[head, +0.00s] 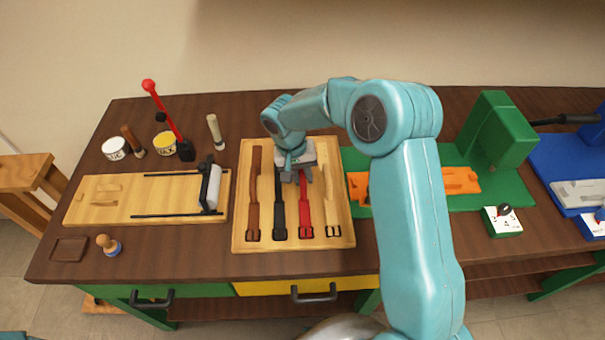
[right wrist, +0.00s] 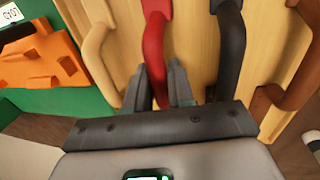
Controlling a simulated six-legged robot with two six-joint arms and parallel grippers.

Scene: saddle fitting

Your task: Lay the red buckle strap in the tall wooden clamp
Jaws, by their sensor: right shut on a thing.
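The red buckle strap (head: 305,213) lies on a light wooden board, its buckle end towards the front. My right gripper (head: 295,175) is over its far end, pointing down and shut on it. In the right wrist view the red strap (right wrist: 156,45) runs in between the two fingertips (right wrist: 162,82). The strap still appears to rest on the board. A wooden stand (head: 25,170) at the left edge is partly cut off; it may be the tall wooden clamp, but I cannot see its jaws. My left gripper is out of view.
A brown strap (head: 253,200), a black strap (head: 279,215) and a tan strap (head: 333,215) lie beside the red one on the board (head: 243,243). A wooden press with a roller (head: 211,187) and red lever (head: 163,110) stand left. A green press (head: 495,135) stands right.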

